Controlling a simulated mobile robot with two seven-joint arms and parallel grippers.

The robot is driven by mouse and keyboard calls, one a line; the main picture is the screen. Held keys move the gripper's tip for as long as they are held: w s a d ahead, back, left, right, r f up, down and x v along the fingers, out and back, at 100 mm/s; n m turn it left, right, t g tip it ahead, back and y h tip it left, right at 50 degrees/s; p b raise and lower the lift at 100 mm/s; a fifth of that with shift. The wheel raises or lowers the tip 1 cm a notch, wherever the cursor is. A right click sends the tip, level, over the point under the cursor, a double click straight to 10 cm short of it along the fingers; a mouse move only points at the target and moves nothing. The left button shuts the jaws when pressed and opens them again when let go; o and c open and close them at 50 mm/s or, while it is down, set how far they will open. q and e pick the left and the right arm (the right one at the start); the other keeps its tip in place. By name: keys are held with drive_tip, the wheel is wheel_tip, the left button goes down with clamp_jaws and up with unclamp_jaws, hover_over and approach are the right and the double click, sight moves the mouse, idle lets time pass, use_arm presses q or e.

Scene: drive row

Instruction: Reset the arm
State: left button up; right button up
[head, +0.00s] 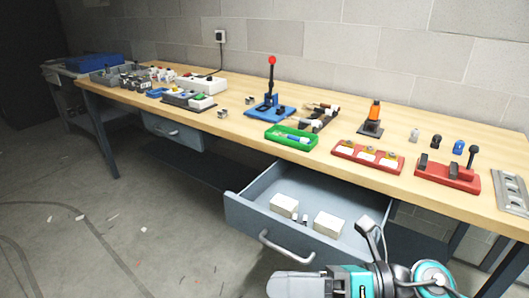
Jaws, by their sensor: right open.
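My right gripper (374,232) is at the lower right, in front of the right side of the open drawer. Its grey fingers point up, it is open, and I see nothing between them. My right arm, in white, teal and dark grey, lies along the bottom edge below it. The open drawer (246,217) is pulled out under the workbench and holds white boxes (284,205) (329,224) and a few small parts. Whether the gripper touches the drawer, I cannot tell. My left gripper is out of view.
The wooden workbench (232,122) carries a blue press with a red knob (270,105), a green tray (291,137), a red block with three stations (367,157) and a red fixture (447,176). Another drawer (172,132) is at the left. The floor at lower left is clear except for scraps.

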drive_tip(key=w+d+f+m+t+h+p, duration=0.1)
drive_tip(key=w+d+f+m+t+h, duration=0.2)
drive_tip(key=m+t, duration=0.8)
drive_tip(key=w+d+f+m+t+h+p, duration=0.1)
drive_tip(key=w+d+m+t+h, duration=0.4)
drive_tip(key=m, duration=1.1)
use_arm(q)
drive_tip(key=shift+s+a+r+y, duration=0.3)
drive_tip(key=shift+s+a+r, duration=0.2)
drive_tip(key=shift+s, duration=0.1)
use_arm(e)
drive_tip(key=s+d+f+m+g+h, duration=0.3)
drive_tip(key=s+f+m, duration=0.2)
drive_tip(key=f, duration=0.4)
drive_tip(key=s+d+f+m+g+h, duration=0.3)
drive_tip(key=s+f+m+g+h, duration=0.1)
drive_tip(key=f+m, duration=0.4)
drive_tip(key=shift+s+f, duration=0.4)
drive_tip(key=shift+s, duration=0.5)
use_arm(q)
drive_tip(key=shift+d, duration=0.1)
